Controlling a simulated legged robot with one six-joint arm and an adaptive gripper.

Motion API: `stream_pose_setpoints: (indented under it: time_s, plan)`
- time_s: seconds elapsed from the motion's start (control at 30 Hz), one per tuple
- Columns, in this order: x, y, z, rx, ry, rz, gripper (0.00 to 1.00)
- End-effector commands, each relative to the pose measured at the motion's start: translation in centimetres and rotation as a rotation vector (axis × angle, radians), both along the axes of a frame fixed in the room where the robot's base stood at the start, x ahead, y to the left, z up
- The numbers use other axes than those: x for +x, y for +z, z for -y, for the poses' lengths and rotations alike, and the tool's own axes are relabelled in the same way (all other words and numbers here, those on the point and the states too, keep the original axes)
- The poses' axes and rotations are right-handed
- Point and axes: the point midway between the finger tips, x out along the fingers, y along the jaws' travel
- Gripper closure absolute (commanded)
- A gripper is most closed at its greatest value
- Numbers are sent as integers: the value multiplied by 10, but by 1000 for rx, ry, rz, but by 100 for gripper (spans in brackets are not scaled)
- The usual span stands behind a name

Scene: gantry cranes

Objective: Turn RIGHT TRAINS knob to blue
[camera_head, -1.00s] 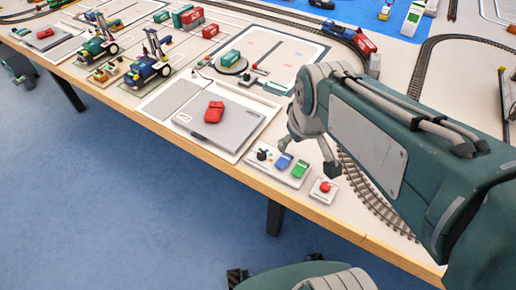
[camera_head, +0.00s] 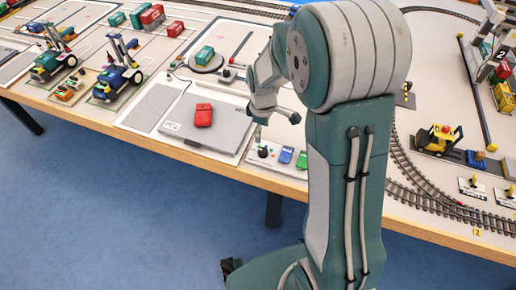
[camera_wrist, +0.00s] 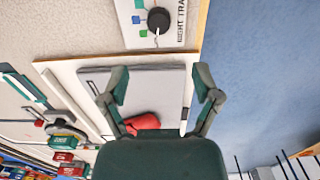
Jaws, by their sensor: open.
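The RIGHT TRAINS knob (camera_wrist: 158,20) is a round black knob on a white panel (camera_wrist: 172,38) at the top of the wrist view. A pale mark shows at its lower edge. A blue square (camera_wrist: 136,19) and a green one lie left of it, and the label, partly cut off, runs along its right. In the head view the knob (camera_head: 263,152) sits at the panel's left end. My gripper (camera_wrist: 161,75) is open and empty, its fingers apart. In the head view my gripper (camera_head: 277,119) is above and behind the panel, apart from the knob.
A blue switch (camera_head: 286,155) and a green switch (camera_head: 302,160) stand right of the knob. A grey laptop-like case (camera_head: 225,133) with a red object (camera_head: 203,115) lies left of the panel. Train track (camera_head: 425,190) runs at the right. The table's front edge is close.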

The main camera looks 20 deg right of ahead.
Motion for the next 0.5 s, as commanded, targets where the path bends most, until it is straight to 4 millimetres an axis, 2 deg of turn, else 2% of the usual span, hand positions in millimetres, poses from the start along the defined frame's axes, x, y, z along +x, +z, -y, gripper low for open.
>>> stream_pose_setpoints:
  time_s: [0.3, 0.5]
  plan:
    - [-1, -58, -5, -7, -1, -6, 19]
    - [-1, -88, -6, -8, -2, -3, 19]
